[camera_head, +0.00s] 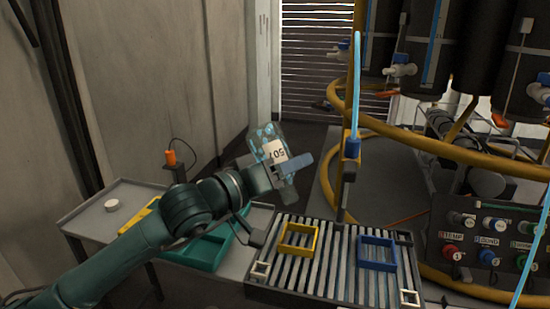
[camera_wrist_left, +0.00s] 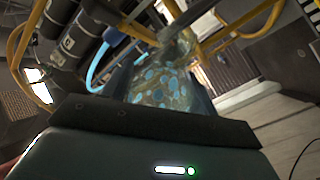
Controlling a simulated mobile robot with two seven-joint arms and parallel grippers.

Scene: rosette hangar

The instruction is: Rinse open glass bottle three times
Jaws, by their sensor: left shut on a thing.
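My left gripper (camera_head: 290,172) is shut on a clear glass bottle (camera_head: 268,138) and holds it up in the air, tilted, above the far end of the slatted rack. The bottle has a white label reading "501" and blue spots on or in it. In the left wrist view the bottle (camera_wrist_left: 160,84) lies between the fingers, with its neck pointing away from the gripper. I cannot tell whether it holds liquid. A blue tap tube (camera_head: 357,85) with a blue fitting (camera_head: 352,146) stands right of the bottle, apart from it. My right gripper is not in view.
The slatted rack (camera_head: 325,264) carries a yellow square frame (camera_head: 298,240) and a blue one (camera_head: 377,252). A side table (camera_head: 85,222) at left holds a white round cap (camera_head: 112,205) and a green tray (camera_head: 205,251). Yellow pipes (camera_head: 445,150) and a button panel (camera_head: 483,235) crowd the right.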

